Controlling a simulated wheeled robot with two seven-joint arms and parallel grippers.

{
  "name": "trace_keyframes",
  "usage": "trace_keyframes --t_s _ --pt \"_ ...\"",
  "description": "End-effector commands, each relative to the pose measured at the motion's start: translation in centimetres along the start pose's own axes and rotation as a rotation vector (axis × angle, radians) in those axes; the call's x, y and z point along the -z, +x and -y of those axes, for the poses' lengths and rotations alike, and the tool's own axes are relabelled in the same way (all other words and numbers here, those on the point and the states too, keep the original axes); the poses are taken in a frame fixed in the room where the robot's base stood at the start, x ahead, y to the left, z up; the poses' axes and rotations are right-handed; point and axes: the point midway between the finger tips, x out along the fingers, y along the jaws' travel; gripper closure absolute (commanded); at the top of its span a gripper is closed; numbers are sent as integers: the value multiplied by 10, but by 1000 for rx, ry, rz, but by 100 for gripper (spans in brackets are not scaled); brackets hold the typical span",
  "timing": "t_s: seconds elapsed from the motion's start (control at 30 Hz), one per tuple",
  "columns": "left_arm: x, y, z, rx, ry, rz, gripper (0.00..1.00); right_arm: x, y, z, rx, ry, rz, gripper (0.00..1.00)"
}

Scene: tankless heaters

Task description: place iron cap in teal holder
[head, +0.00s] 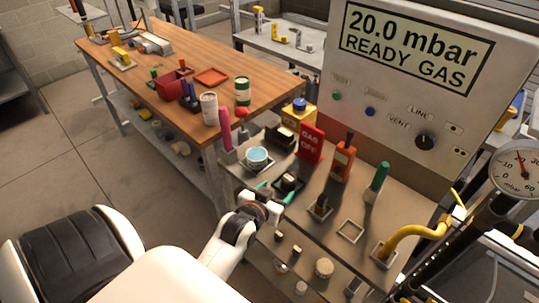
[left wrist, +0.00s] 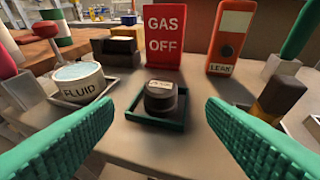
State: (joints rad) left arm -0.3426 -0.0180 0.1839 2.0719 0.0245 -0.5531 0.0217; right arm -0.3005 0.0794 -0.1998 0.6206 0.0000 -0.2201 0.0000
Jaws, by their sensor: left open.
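The cap also shows in the head view (head: 290,182). My left gripper (head: 276,191) has teal ridged fingers, spread apart in front of the cap, one toward each side; they do not touch it. My right gripper is not in view.
A FLUID pot (left wrist: 80,82) sits in a tray left of the cap. A red GAS OFF block (left wrist: 164,37) stands behind it, and an orange LEAK device (left wrist: 231,38) stands behind right. Several small round parts (head: 324,268) lie at the bench front. A yellow hose (head: 415,232) bends at right.

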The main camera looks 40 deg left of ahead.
Motion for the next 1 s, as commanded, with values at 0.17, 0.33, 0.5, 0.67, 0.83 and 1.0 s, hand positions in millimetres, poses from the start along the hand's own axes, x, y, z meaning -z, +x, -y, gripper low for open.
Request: trace_keyframes --t_s 0.17,0.33,0.5,0.67,0.83,1.0 --pt "1 -29 0 0 0 -2 35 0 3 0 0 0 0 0" --pt "0 -39 0 1 -1 -1 35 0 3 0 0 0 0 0" --pt "0 -40 0 1 -2 -1 35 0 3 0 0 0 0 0" --pt "0 -40 0 1 -2 -1 35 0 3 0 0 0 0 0" --pt "0 -40 0 1 -1 -1 35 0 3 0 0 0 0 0" --pt "5 -43 6 16 11 -42 35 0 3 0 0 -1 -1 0"
